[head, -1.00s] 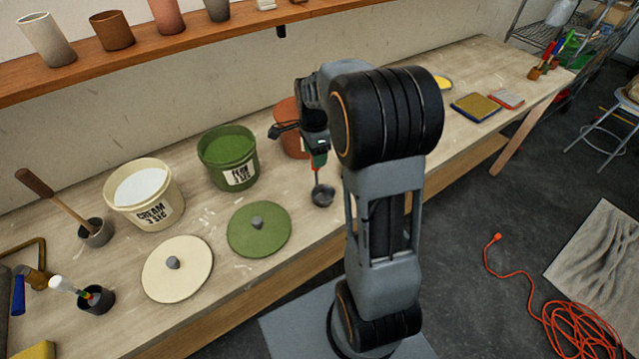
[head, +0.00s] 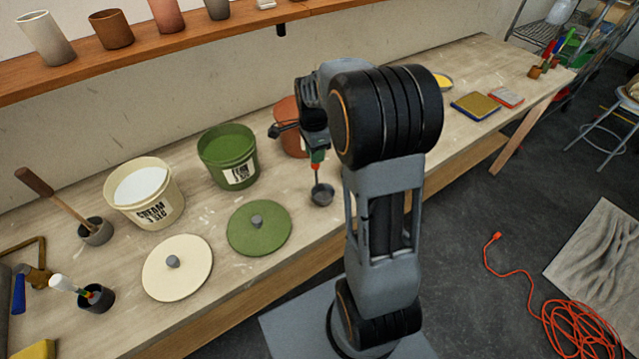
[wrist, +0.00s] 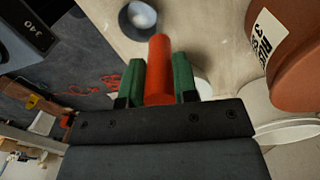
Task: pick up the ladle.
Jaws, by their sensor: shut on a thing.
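The ladle (head: 321,195) has a grey bowl and a red handle, and it hangs upright with the bowl down over the workbench. My gripper (head: 317,157) is shut on the ladle's handle. In the wrist view the red handle (wrist: 159,70) sits between the two green fingers of my gripper (wrist: 159,82), with the grey bowl (wrist: 138,19) beyond it. I cannot tell whether the bowl touches the bench top.
A green bucket (head: 228,155) and a cream bucket (head: 145,195) stand left of my gripper, with a green lid (head: 259,228) and a cream lid (head: 178,267) in front. A terracotta bucket (head: 291,128) stands behind my gripper, partly hidden. The workbench (head: 390,100) continues right.

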